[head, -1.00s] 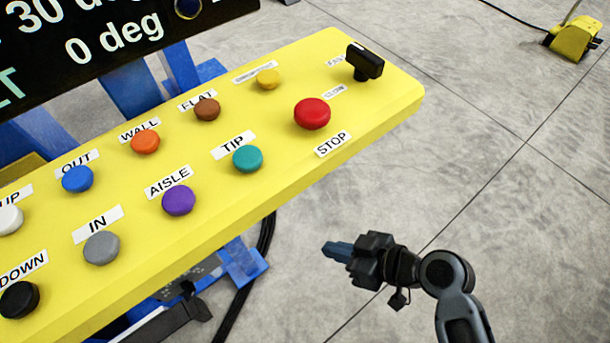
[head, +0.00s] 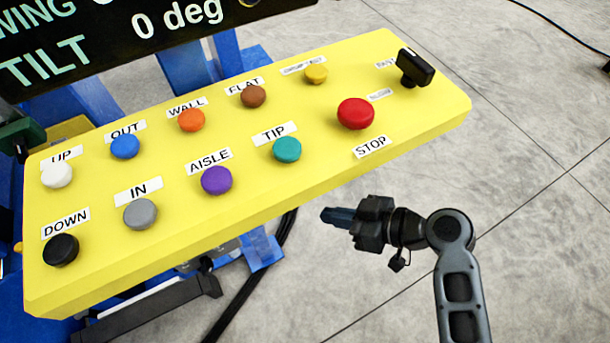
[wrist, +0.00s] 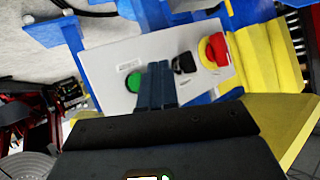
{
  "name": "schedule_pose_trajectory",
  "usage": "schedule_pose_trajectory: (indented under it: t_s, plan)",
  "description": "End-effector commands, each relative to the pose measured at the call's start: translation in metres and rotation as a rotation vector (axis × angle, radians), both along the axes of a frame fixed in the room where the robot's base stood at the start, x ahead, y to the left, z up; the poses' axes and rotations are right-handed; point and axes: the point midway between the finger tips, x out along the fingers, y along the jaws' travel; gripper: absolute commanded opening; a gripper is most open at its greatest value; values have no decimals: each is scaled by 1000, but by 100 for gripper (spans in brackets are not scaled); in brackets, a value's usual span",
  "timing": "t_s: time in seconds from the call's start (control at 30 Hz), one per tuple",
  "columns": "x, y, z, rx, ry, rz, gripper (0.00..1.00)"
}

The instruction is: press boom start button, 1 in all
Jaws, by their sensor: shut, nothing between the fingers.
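In the wrist view a pale grey panel (wrist: 112,52) carries a green button (wrist: 134,82), a black switch (wrist: 184,63) and a red mushroom button (wrist: 215,50) on a yellow base. Its small labels are unreadable, so I cannot tell whether the green button is the boom start button. My gripper (wrist: 156,84) is shut and empty; its fingers overlap the panel in view beside the green button, and contact cannot be told. In the head view my gripper (head: 327,215) is right of and below the front edge of a yellow console (head: 90,190).
The console has several coloured buttons, a red STOP button (head: 356,113) and a black knob (head: 415,67). A yellow button (head: 316,73) has an unreadable label. A dark display (head: 110,40) stands behind. Blue frame parts and dark cables lie below; grey floor at right is open.

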Motion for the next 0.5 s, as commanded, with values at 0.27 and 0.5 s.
schedule_pose_trajectory:
  t_s: [0.27, 0.5]
  plan:
    - [32, 21, 0, 1, -1, 1, 0]
    - [48, 33, -1, 0, 0, 0, 0]
